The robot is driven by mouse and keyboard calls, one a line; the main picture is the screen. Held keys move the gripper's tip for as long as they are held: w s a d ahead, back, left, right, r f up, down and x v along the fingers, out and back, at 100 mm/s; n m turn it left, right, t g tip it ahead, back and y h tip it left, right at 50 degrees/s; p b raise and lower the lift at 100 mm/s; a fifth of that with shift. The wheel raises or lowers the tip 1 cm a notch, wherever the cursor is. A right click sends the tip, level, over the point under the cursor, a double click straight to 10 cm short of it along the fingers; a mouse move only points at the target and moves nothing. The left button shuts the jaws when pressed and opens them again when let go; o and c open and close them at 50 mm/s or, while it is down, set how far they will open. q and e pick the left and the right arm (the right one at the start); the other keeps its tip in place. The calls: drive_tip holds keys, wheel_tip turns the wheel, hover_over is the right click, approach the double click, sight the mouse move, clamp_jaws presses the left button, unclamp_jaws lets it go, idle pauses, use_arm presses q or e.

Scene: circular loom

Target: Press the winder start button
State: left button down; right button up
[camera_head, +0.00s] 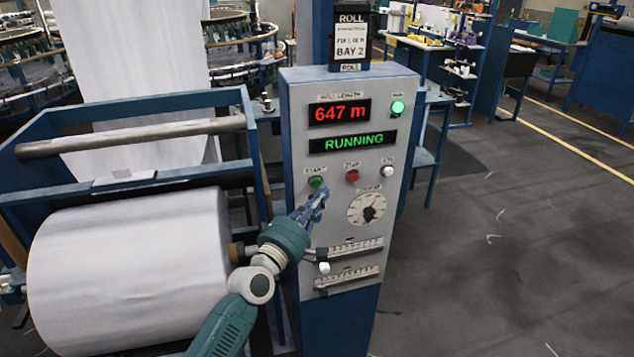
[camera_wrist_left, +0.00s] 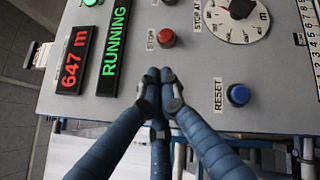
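The winder control panel (camera_head: 335,235) stands upright with a red 647 m display (camera_head: 339,112) and a green RUNNING display (camera_head: 352,141). The green start button (camera_head: 316,181) is at the left of a button row, beside the red stop button (camera_head: 352,176). My left gripper (camera_head: 318,192) is just below the green button in the head view, fingers pointing at the panel. In the left wrist view its fingertips (camera_wrist_left: 160,76) are together, with nothing seen between them, and the green button is hidden behind them. I cannot tell whether they touch it. My right gripper is not in view.
A white button (camera_head: 387,171), a dial (camera_head: 367,208) and two scales are close by on the panel. A blue reset button (camera_wrist_left: 238,95) shows right of my fingers in the wrist view. A large white fabric roll (camera_head: 130,270) lies left; open floor is right.

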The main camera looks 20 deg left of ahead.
use_arm(q)
drive_tip(key=s+d, duration=0.1)
drive_tip(key=s+d+p, duration=0.1)
drive_tip(key=s, duration=0.1)
drive_tip(key=shift+s, duration=0.1)
idle(0.8)
